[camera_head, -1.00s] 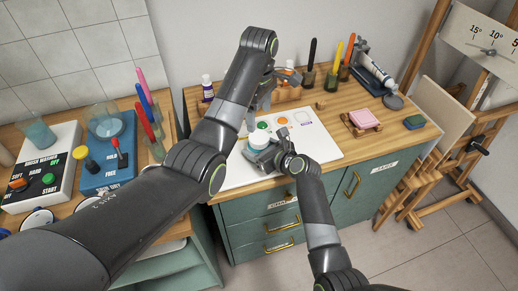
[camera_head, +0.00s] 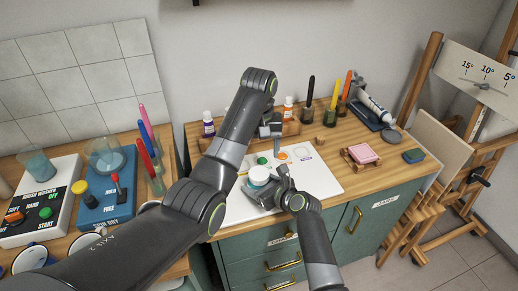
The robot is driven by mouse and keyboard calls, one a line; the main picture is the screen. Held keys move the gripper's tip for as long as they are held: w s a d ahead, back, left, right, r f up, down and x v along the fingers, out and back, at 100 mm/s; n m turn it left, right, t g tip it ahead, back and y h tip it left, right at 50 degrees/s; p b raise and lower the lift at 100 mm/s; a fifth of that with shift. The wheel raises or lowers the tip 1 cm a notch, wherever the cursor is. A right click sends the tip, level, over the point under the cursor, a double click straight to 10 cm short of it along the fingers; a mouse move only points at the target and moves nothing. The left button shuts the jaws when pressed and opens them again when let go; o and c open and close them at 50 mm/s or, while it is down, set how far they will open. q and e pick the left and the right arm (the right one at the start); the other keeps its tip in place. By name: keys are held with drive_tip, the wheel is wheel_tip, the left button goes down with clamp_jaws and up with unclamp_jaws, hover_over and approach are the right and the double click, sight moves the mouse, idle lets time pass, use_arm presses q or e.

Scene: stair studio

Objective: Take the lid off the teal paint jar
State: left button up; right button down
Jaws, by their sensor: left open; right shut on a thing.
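The teal paint jar (camera_head: 257,182) stands on the white board (camera_head: 325,183) on the wooden cabinet top. Its pale lid (camera_head: 259,173) shows at the top; I cannot tell whether it is seated or loose. My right gripper (camera_head: 268,189) is low beside the jar, shut on it. The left arm hides part of the area left of the jar.
Small paint bottles (camera_head: 208,124) stand along the back. The brush-washer box (camera_head: 40,203) is on the left counter. The board's right side is clear.

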sight(259, 173)
use_arm(q)
drive_tip(key=m, duration=1.2)
drive_tip(key=shift+m, duration=0.4)
drive_tip(key=m, duration=1.5)
drive_tip(key=shift+m, duration=0.4)
drive_tip(key=m, duration=0.3)
drive_tip(key=shift+m, duration=0.4)
drive_tip(key=shift+f, duration=4)
